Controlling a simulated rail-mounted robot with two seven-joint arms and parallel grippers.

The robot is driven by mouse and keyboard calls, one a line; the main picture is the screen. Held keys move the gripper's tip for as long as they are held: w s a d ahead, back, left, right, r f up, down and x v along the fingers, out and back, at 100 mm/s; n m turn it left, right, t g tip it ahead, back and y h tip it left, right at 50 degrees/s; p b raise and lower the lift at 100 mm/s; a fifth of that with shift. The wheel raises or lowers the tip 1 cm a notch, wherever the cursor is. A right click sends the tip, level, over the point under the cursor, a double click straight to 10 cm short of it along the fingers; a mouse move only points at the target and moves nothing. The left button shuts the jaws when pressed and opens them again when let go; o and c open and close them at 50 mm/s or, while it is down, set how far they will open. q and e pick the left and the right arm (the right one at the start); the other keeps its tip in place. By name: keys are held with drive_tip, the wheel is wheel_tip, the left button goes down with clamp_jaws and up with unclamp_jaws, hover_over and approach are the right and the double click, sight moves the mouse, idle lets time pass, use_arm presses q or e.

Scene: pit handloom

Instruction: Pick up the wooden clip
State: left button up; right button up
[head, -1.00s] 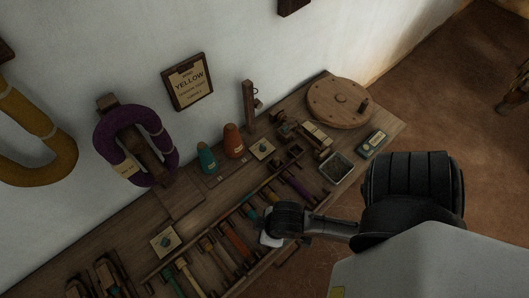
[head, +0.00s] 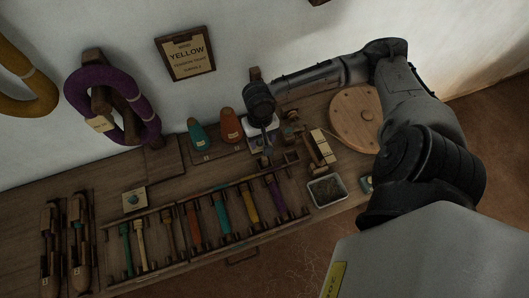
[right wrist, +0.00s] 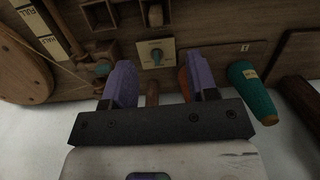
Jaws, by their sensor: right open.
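I cannot tell for sure which piece is the wooden clip. A narrow upright wooden piece (head: 255,74) stands at the back of the bench, mostly hidden behind my right wrist. In the right wrist view, a brown wooden piece (right wrist: 152,92) shows between the two fingers, its lower part hidden by the gripper's bar. My right gripper (right wrist: 163,80) is open, with purple fingers apart and nothing visibly clamped. In the head view my right gripper (head: 264,148) is over the back of the bench, right of the orange cone (head: 231,125). My left gripper is out of view.
The teal cone (head: 198,134) stands left of the orange one. A round wooden disc (head: 350,113) and a grey tray (head: 327,190) are to the right. A slotted rack (head: 150,238) of coloured bobbins fills the front. A purple yarn hank (head: 80,87) hangs on the wall.

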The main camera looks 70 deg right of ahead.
drive_tip(key=b, duration=0.3)
hover_over(265, 158)
drive_tip(key=shift+m, duration=0.3)
drive_tip(key=f, duration=0.7)
drive_tip(key=shift+w+d, duration=0.15)
drive_tip(key=shift+w, duration=0.15)
drive_tip(key=shift+f, duration=0.6)
drive_tip(key=shift+s+a+f+b, duration=0.15)
drive_tip(key=shift+f+b, duration=0.6)
drive_tip(key=shift+f, duration=0.55)
drive_tip(key=shift+s+a+f+b, duration=0.15)
drive_tip(key=shift+f+b, duration=0.55)
drive_tip(key=shift+f, duration=0.6)
drive_tip(key=shift+d, duration=0.1)
drive_tip(key=c, duration=0.5)
drive_tip(key=shift+r, duration=0.1)
clamp_jaws()
